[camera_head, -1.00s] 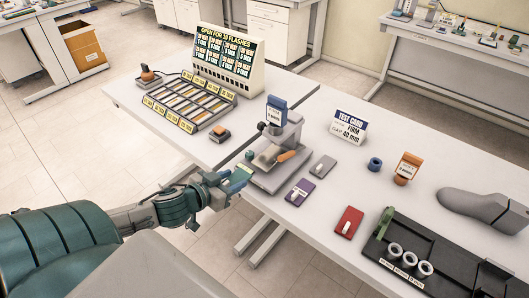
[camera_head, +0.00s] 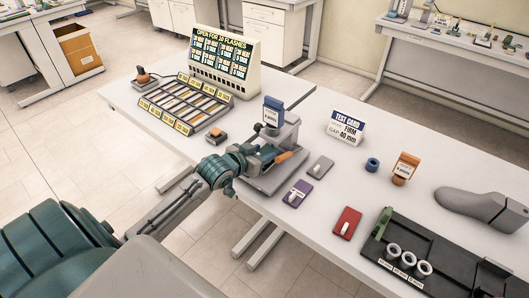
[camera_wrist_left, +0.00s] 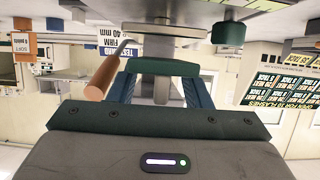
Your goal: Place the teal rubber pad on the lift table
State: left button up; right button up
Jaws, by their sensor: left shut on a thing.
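The teal rubber pad (camera_wrist_left: 155,67) sits between the fingertips of my left gripper (camera_wrist_left: 160,80) in the left wrist view, which is upside down. In the head view this gripper (camera_head: 262,158) reaches into the small grey test stand (camera_head: 284,135), over its base. The gripper is shut on the pad. A round grey plate (camera_wrist_left: 168,30), apparently the lift table, shows beyond the pad in the wrist view, and they look apart. The exact gap cannot be told. In the head view the arm mostly hides the plate and pad. My right gripper is not in view.
An orange handle (camera_head: 283,157) sits close beside the gripper, and a teal knob (camera_wrist_left: 228,33) is on the other side. A blue-topped tag (camera_head: 273,111) rises behind. Purple (camera_head: 297,194), grey (camera_head: 320,167) and red (camera_head: 346,223) blocks lie right of the stand.

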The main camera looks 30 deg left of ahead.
pick_arm(q)
jog(key=shift+p+x, duration=0.45)
jog(key=shift+x, duration=0.6)
jog(key=shift+f, duration=0.4)
jog(key=shift+s, duration=0.1)
jog(key=o, duration=1)
jog(key=shift+f, duration=0.1)
